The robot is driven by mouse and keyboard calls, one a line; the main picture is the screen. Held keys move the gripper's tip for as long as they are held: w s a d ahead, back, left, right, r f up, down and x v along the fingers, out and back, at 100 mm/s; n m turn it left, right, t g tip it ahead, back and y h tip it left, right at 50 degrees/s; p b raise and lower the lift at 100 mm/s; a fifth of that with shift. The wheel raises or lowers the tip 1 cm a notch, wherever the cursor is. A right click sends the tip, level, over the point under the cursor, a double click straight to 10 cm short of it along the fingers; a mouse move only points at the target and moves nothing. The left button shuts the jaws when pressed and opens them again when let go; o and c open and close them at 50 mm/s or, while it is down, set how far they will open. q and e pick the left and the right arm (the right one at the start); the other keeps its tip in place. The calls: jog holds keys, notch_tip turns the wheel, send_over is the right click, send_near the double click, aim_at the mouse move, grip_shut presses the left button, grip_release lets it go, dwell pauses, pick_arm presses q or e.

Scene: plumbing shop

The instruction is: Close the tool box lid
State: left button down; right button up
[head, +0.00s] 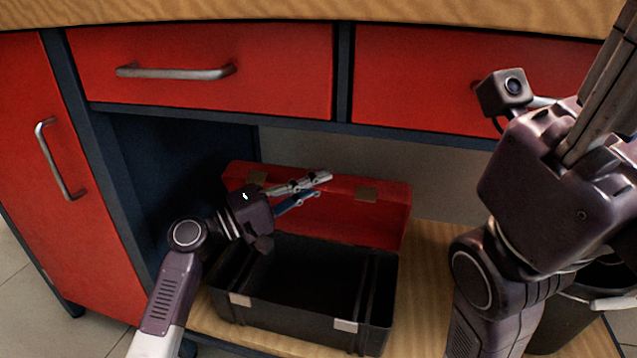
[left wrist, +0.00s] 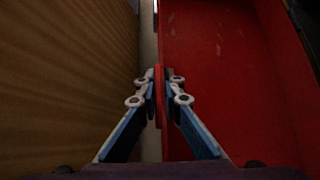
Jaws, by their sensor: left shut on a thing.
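The tool box stands on a low wooden shelf, with a black base (head: 285,334) and a red lid (head: 375,222). The lid stands open, tilted up at the back of the base, and the inside of the base looks empty. My left gripper (head: 322,185) is over the box at the lid. In the left wrist view, its fingers (left wrist: 160,95) are shut on the thin edge of the red lid (left wrist: 225,75). My right gripper (head: 606,90) is raised at the right, away from the box; its fingertips are cut off by the frame.
The shelf (head: 425,275) sits under a workbench with red drawers (head: 200,75) and a wooden top (head: 300,12). A red cupboard door (head: 75,190) with a metal handle is at the left. A dark round container (head: 570,322) is partly hidden behind my right arm.

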pick_arm(q)
jog(key=shift+r, duration=0.1)
jog(key=c, duration=2.1)
grip_release()
jog(key=v, duration=1.2)
